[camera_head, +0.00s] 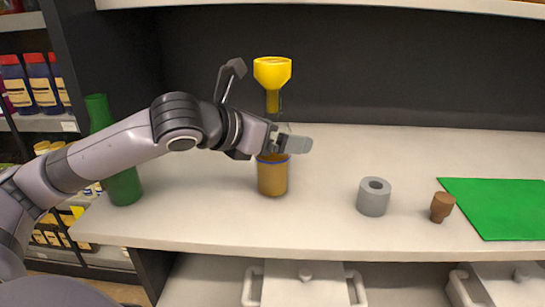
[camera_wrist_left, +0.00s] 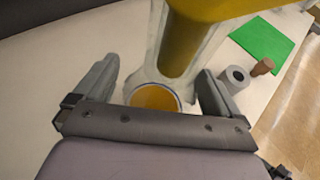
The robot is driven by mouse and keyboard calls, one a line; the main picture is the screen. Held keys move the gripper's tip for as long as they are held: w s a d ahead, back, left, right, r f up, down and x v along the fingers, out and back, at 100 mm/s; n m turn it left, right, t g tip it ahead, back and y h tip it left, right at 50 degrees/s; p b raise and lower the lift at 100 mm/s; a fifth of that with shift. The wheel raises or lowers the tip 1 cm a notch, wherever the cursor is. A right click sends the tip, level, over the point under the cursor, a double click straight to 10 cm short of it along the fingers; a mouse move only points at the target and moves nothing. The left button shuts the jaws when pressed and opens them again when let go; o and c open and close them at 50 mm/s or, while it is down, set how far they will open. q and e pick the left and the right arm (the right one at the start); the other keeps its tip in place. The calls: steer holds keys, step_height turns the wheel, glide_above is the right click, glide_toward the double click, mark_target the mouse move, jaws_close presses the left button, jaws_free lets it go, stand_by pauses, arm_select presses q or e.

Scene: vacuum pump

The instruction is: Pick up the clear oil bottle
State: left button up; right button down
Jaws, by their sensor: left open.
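The clear oil bottle (camera_head: 272,178) stands upright on the white counter with amber oil in its lower part and a blue ring above the oil. A yellow funnel (camera_head: 272,73) sits over its top, its spout pointing down. My left gripper (camera_head: 295,142) is open at the bottle's upper part, and hides some of it in the head view. In the left wrist view, the bottle (camera_wrist_left: 156,97) lies between the two spread fingers of my left gripper (camera_wrist_left: 158,70). The funnel (camera_wrist_left: 190,45) shows above it. I cannot tell whether a finger touches the bottle. My right gripper is not in view.
A green bottle (camera_head: 124,186) stands to the left, partly behind my left arm. To the right are a grey hollow cylinder (camera_head: 373,197), a brown stopper (camera_head: 442,207) and a green mat (camera_head: 500,205). The counter (camera_head: 330,220) is clear between them. A shelf edge (camera_head: 400,6) hangs above.

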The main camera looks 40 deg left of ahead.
arm_select(q)
steer(key=shift+w, duration=0.15)
steer(key=c, duration=1.3)
